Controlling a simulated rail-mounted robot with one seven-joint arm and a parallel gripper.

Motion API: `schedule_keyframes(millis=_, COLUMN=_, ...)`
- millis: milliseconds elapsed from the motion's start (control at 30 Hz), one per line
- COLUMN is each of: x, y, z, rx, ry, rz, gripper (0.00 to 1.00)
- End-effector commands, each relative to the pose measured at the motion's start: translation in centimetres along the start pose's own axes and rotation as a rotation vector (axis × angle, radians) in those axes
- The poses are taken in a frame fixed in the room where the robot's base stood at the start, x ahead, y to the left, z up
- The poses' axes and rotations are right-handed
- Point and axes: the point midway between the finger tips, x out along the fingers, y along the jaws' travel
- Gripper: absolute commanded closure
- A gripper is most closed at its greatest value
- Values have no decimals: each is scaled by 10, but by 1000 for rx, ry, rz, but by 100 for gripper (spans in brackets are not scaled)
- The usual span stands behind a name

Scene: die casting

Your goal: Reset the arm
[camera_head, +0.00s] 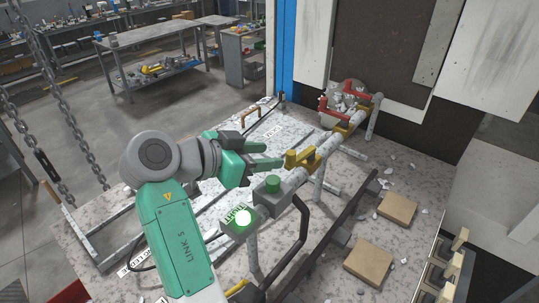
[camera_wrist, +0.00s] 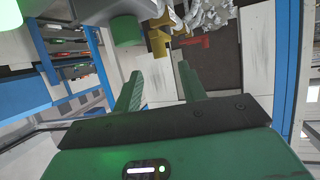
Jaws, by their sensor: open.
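My gripper (camera_head: 274,155) is open, with its two green fingers spread and nothing between them. It hangs above the speckled work table (camera_head: 215,215), pointing right. It is apart from the yellow bracket (camera_head: 303,159) on the grey bar to its right. A control box below it carries a green button (camera_head: 272,184) and a lit button (camera_head: 243,219). In the wrist view the open fingers of my gripper (camera_wrist: 160,82) also hold nothing, and a green round button (camera_wrist: 126,31) shows at upper left.
A container of shiny metal pieces (camera_head: 346,99) with red bars sits at the back by the machine. Two tan blocks (camera_head: 397,208) (camera_head: 369,261) lie at right near a dark rail (camera_head: 340,225). Chains (camera_head: 60,110) hang at left. Open floor lies behind the table at left.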

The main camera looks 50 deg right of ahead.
Motion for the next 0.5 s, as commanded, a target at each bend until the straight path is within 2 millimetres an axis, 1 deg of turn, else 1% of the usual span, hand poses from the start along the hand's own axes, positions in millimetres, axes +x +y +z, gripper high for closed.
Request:
schedule_keyframes(millis=400, x=0, y=0, z=0, rx=0, ry=0, rz=-1, gripper=59)
schedule_keyframes(millis=467, x=-4, y=-2, z=-2, rx=-6, ry=-3, rz=-30, gripper=59)
schedule_keyframes(millis=500, x=-11, y=-7, z=-6, rx=-18, ry=-7, rz=-86, gripper=59)
